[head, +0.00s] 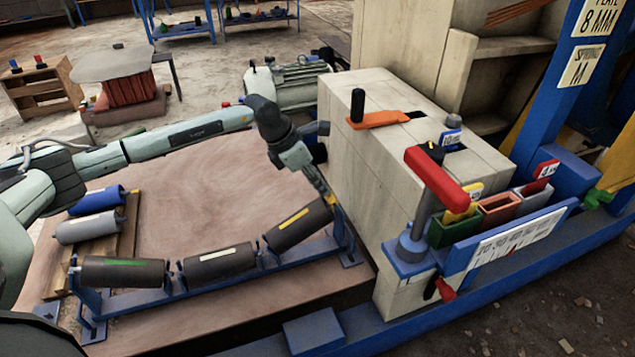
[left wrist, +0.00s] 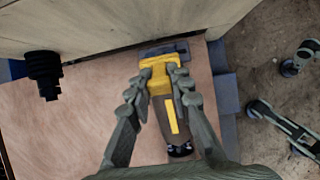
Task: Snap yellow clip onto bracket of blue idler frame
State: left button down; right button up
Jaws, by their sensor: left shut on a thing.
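The blue idler frame (head: 210,280) carries three dark rollers, marked green, white and yellow. My left gripper (head: 329,196) is at the frame's right end, above the end bracket (head: 347,240) by the yellow-marked roller (head: 297,228). In the left wrist view, my left gripper (left wrist: 159,77) is shut on the yellow clip (left wrist: 158,70), which lies between its fingertips over the far end of the yellow-marked roller (left wrist: 171,118).
A pale block-shaped housing (head: 385,150) stands close right of the gripper. A red-handled lever (head: 437,180) and small coloured bins (head: 500,208) are farther right. A blue roller (head: 97,200) and a grey roller (head: 90,229) lie at the left. The board's middle (head: 190,190) is clear.

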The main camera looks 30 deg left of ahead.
pick_arm(q)
jog(key=shift+w+d+f, duration=0.15)
jog(key=shift+f, duration=0.3)
jog(key=c, duration=1.3)
grip_release()
jog(key=shift+r, duration=0.1)
jog(key=v, duration=1.2)
